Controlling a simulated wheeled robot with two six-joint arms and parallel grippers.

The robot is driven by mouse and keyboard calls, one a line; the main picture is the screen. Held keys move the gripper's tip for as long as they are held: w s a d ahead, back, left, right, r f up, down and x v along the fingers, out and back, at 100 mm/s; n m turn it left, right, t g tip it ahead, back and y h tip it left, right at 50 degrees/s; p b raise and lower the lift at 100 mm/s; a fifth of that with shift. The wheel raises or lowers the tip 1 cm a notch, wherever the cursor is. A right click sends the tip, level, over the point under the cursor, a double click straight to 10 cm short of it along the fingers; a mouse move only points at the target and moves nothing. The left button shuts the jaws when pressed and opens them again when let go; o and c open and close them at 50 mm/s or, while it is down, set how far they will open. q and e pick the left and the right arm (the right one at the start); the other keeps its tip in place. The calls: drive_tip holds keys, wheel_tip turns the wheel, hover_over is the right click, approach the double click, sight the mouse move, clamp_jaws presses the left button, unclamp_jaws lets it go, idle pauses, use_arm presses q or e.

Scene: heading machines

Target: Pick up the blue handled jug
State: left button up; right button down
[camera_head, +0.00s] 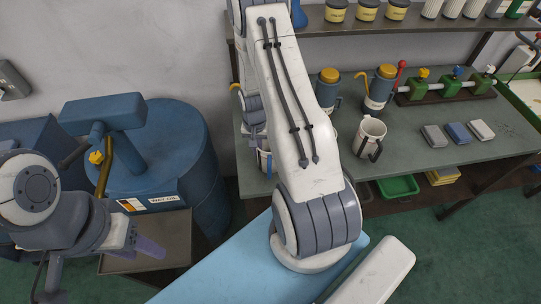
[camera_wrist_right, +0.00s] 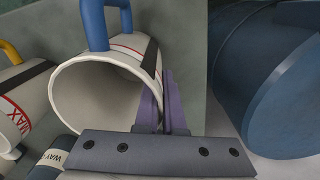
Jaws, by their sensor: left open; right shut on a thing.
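In the head view my right arm hides most of this spot; a white and blue piece (camera_head: 264,161) shows at the bench's left edge, probably this jug. My left gripper (camera_head: 148,247) is open and empty at the lower left, over a grey tray stand.
A blue drum (camera_head: 190,150) stands left of the bench. A white jug with a dark handle (camera_head: 369,138) and grey and blue blocks (camera_head: 457,132) stand on the bench (camera_head: 420,165).

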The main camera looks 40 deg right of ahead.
drive_tip(key=shift+r, duration=0.1)
idle(0.5)
drive_tip(key=shift+w+r+b, duration=0.1)
drive_tip(key=shift+r+b, duration=0.3)
drive_tip(key=shift+r, duration=0.05)
drive_tip(key=s+d+r+b, duration=0.3)
drive_tip(key=s+r+b, duration=0.2)
drive_tip(key=s+r, duration=0.5)
drive_tip(key=shift+s+d, duration=0.3)
drive_tip(key=shift+s, duration=0.5)
